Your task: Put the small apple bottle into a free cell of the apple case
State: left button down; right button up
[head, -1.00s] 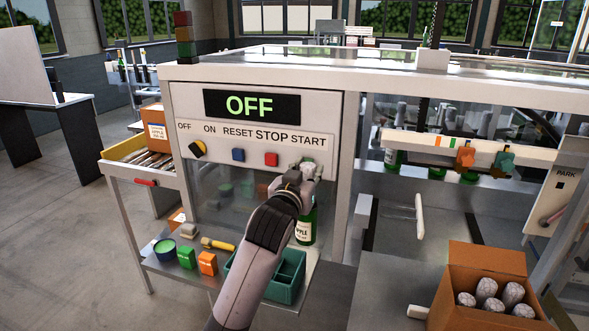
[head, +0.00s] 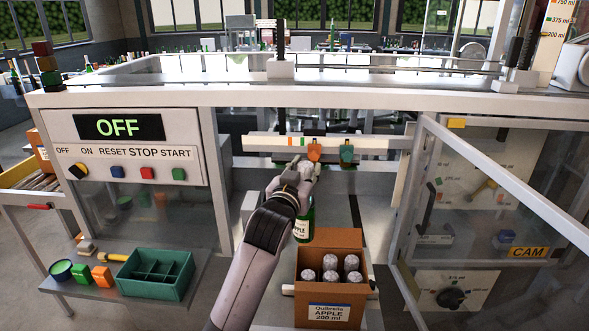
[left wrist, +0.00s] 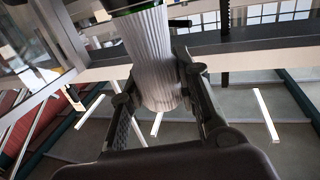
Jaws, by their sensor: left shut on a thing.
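My left gripper (head: 305,172) is shut on the small apple bottle (head: 303,226), a green bottle with a white apple label. It hangs roughly upright just behind and above the apple case (head: 335,287). The gripper and wrist hide its top in the head view. In the left wrist view the fingers (left wrist: 160,100) grip its pale ribbed capsule (left wrist: 152,62). Which cells are free cannot be told. My right gripper is not in view.
A green divided tray (head: 146,272) sits on the shelf at left, beside small orange and green blocks. The control panel (head: 125,150) reads OFF. An open clear door (head: 500,190) stands right of the case. A rail with orange and teal clamps (head: 330,146) runs behind the bottle.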

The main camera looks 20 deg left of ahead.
pick_arm(q)
jog(key=shift+w+d+r, duration=0.1)
jog(key=shift+d+r, duration=0.05)
jog(key=shift+d, duration=0.35)
jog(key=shift+w+d+r, duration=0.1)
jog(key=shift+d+r, duration=0.05)
jog(key=shift+d, duration=0.3)
jog(key=shift+s+a, duration=0.1)
jog(key=shift+a, duration=0.2)
jog(key=shift+d+p, duration=0.15)
jog(key=shift+p, duration=0.3)
notch_tip(320, 180, down, 2)
jog(key=shift+f+b, duration=0.1)
jog(key=shift+b, duration=0.75)
jog(key=shift+f+b, duration=1.1)
jog(key=shift+f, duration=0.75)
jog(key=shift+r+p, duration=0.1)
jog(key=shift+p, duration=0.6)
